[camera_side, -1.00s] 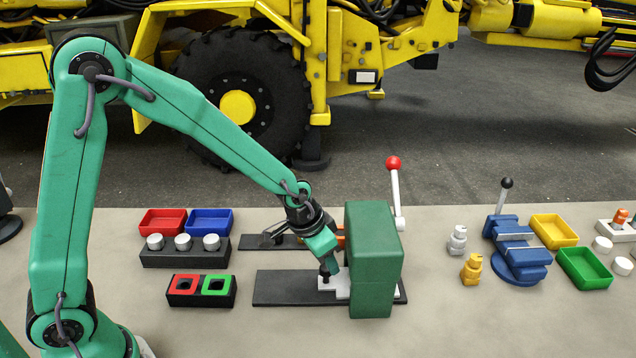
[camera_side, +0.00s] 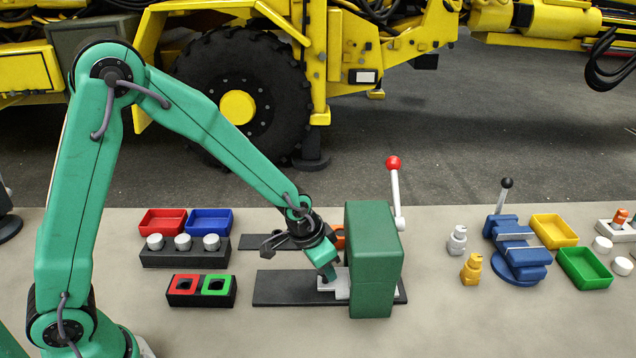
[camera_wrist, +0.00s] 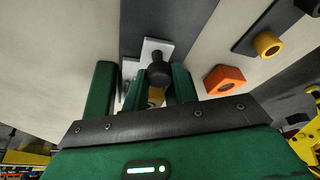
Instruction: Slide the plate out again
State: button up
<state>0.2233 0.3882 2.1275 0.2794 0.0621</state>
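The light grey plate (camera_side: 341,291) lies flat on a long black base (camera_side: 285,288). Its right part is hidden in the dark green press housing (camera_side: 372,262). A black knob (camera_wrist: 158,70) stands up from the plate in the wrist view, where the plate (camera_wrist: 155,47) also shows. My gripper (camera_side: 328,275) is low over the plate's left part, just left of the housing. In the wrist view my gripper's green fingers (camera_wrist: 157,88) stand on both sides of the knob and look apart; contact with the knob is not clear.
A lever with a red ball (camera_side: 394,163) rises behind the housing. An orange part (camera_wrist: 225,80) is near my gripper. A black block with red and green squares (camera_side: 201,289) lies to the left, and a blue vise (camera_side: 517,255) to the right.

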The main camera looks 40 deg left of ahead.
jog(key=shift+a, duration=0.2)
jog(key=shift+s+a+r, duration=0.15)
jog(key=shift+s+a, duration=1.7)
jog(key=shift+a, duration=0.3)
jog(key=shift+o, duration=0.2)
jog(key=shift+y, duration=0.4)
jog(key=shift+s+a, duration=2.3)
jog(key=shift+s, duration=0.05)
jog(key=shift+o, duration=0.5)
jog(key=shift+s+a, duration=0.15)
jog(key=shift+s, duration=0.05)
jog(key=o, duration=0.7)
jog(key=shift+s, duration=0.1)
jog(key=shift+o, duration=0.2)
notch_tip(320, 180, up, 8)
